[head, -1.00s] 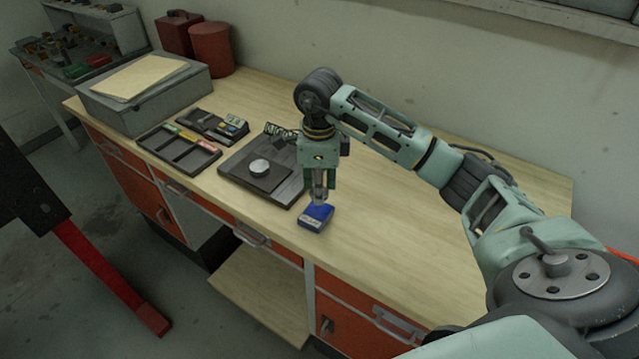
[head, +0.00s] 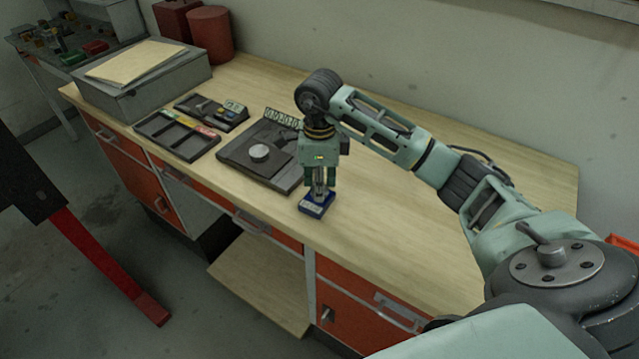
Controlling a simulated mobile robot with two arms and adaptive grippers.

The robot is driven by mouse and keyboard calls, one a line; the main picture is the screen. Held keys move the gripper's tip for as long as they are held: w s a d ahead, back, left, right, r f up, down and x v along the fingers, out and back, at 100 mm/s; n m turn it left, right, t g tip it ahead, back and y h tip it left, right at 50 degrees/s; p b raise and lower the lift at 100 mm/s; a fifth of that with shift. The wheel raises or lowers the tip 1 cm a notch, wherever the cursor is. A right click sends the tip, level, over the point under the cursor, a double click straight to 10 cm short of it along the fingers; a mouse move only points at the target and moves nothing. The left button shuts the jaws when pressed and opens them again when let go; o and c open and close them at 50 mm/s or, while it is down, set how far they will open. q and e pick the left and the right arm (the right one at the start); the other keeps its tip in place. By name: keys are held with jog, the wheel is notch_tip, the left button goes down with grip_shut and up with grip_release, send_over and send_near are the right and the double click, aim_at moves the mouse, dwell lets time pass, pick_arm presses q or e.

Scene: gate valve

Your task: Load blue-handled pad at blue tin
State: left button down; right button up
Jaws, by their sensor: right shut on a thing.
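The blue tin (head: 313,209) sits on the wooden bench near its front edge, with a pale label on its near side. My right gripper (head: 319,193) points straight down at the tin, its fingertips at or just inside the tin's top. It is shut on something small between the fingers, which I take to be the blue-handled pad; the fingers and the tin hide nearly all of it. I cannot tell whether the pad touches the tin's inside. My left gripper is not in view.
Left of the gripper lies a dark plate with a round metal knob (head: 258,152). Farther left are a divided black tray (head: 178,142), a small parts tray (head: 212,112) and a grey box (head: 140,85). Red canisters (head: 211,35) stand behind. The bench (head: 420,225) right of the tin is clear.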

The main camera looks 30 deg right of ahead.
jog(key=shift+f+b, duration=0.35)
jog(key=shift+f, duration=0.05)
dwell(0.4)
jog(key=shift+f, duration=0.15)
dwell(1.4)
jog(key=shift+r+p, duration=1.9)
jog(key=shift+r, duration=1.65)
